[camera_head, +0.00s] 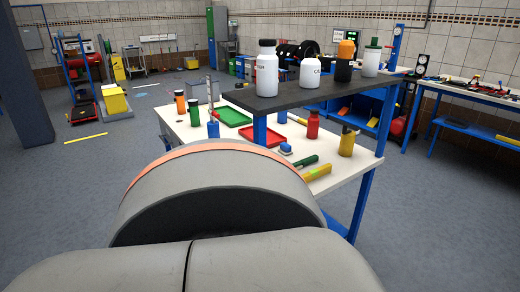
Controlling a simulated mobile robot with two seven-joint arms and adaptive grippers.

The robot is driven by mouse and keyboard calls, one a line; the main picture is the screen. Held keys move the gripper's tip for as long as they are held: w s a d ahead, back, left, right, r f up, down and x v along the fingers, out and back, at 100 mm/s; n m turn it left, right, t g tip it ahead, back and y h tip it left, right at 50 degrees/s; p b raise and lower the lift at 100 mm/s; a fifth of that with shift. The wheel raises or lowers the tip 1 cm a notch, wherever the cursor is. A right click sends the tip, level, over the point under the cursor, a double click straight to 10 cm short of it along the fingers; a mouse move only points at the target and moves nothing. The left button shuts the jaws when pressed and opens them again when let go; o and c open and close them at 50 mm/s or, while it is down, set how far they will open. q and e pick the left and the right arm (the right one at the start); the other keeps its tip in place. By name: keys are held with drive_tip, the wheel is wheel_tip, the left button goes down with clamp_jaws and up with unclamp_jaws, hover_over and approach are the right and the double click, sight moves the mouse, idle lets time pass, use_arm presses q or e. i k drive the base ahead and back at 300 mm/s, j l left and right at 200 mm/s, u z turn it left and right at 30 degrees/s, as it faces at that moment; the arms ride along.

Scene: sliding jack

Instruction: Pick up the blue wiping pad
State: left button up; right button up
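A small blue item with a pale base (285,149), which looks like the blue wiping pad, lies on the white tabletop (228,135) below the dark shelf. It sits just in front of the red tray (262,133) and behind a green-handled tool (304,161). It is small in the view, so its exact shape is hard to tell. Neither of my grippers shows. A large grey arm link of mine with an orange band fills the lower middle and hides the near left part of the table.
Several bottles, including a white one (267,70), stand on the dark shelf (300,95). A red bottle (313,124), a yellow bottle (347,143) and a yellow tool (317,172) are near the blue item. A blue post (362,203) borders the right. Open floor lies left.

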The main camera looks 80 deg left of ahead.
sight(285, 150)
drive_tip(key=u, duration=1.65)
